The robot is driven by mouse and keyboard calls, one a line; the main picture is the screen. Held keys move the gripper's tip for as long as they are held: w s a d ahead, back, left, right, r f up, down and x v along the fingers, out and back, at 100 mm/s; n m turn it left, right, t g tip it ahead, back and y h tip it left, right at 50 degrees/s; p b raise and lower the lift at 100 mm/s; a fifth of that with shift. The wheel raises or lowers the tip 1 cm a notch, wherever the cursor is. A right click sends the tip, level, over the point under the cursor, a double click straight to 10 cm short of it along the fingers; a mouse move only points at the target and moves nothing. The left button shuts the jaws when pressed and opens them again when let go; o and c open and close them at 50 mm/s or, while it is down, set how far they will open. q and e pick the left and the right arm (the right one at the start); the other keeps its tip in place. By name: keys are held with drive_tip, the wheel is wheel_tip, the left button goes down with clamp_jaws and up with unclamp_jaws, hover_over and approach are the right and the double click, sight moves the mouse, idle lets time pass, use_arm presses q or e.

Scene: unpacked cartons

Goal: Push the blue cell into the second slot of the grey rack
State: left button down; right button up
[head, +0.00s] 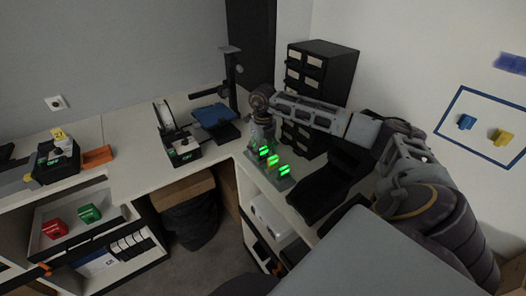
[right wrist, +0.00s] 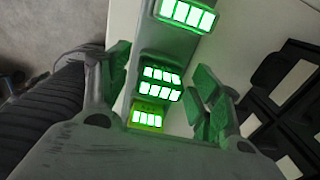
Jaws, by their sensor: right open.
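The grey rack (head: 280,184) stands on the counter corner, with several bright green lit displays along it in the head view. In the right wrist view, part of the rack (right wrist: 187,45) runs between my fingers, with lit blocks on it, one yellow-green (right wrist: 148,117) at the near end. I cannot tell which block, if any, is the blue cell, as green light washes out the colours. My right gripper (head: 262,132) is over the rack's far end in the head view. In the right wrist view it (right wrist: 165,88) is open, its green-lit pads on either side of the lit blocks. My left gripper is out of view.
A black drawer cabinet (head: 330,65) stands behind the rack, and a black tray (head: 325,190) lies to its right. A device with a blue plate (head: 212,115) is to the left.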

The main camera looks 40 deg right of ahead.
wheel_tip(320, 180, up, 12)
idle(0.9)
drive_tip(key=shift+r, duration=0.1)
idle(0.7)
wheel_tip(320, 180, up, 10)
drive_tip(key=f+p, duration=0.1)
drive_tip(key=p, duration=0.9)
hover_over(263, 148)
drive_tip(key=shift+r, duration=0.35)
drive_tip(key=shift+r, duration=0.1)
